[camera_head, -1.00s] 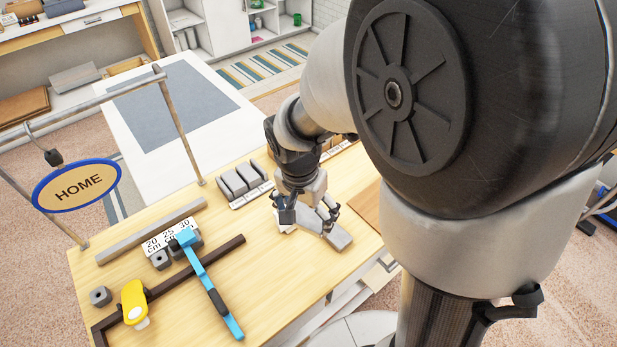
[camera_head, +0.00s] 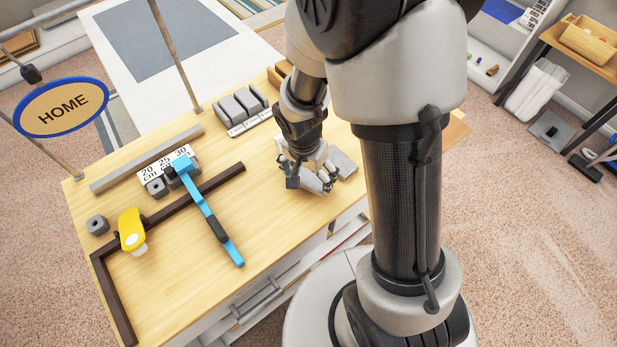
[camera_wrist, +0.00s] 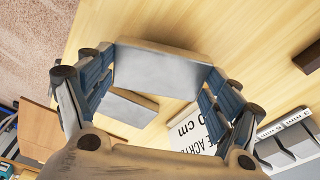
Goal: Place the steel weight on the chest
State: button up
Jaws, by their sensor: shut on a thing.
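My gripper (camera_head: 309,180) is shut on a grey block, which I take as the steel weight (camera_wrist: 160,73). In the wrist view the block lies crosswise between the blue-padded fingers. In the head view it is mostly hidden by the fingers. I cannot tell whether it touches the surface below. I take the wood-topped unit with a drawer handle as the chest (camera_head: 265,235); my gripper is over its right part, near the front edge. A second grey block (camera_head: 343,163) lies on the top just behind and right of my gripper, and shows in the wrist view (camera_wrist: 125,107).
A row of grey blocks (camera_head: 241,108) stands behind my gripper. A blue-handled tool (camera_head: 208,212), a dark L-shaped bar (camera_head: 117,290), a yellow tool (camera_head: 131,229) and small grey blocks are at left. An acrylic label (camera_wrist: 200,135) lies near the blocks. Bare wood lies between the blue tool and my gripper.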

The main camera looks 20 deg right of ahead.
jog(key=shift+f, duration=0.9)
jog(key=shift+f+b, duration=0.15)
jog(key=shift+b, duration=0.2)
jog(key=o, duration=1.8)
notch_tip(320, 180, up, 12)
jog(key=s+a+p, duration=0.1)
jog(key=p, duration=0.4)
notch_tip(320, 180, up, 12)
jog(key=n+t, duration=0.2)
jog(key=n, duration=0.2)
send_over(306, 181)
jog(key=s, duration=0.5)
jog(key=s+r+n+t+y, duration=0.1)
jog(key=s+r+n, duration=0.4)
jog(key=s, duration=0.3)
jog(key=shift+s+d+r+n+t, duration=0.15)
jog(key=shift+s+r+n+t, duration=0.2)
jog(key=shift+r, duration=0.4)
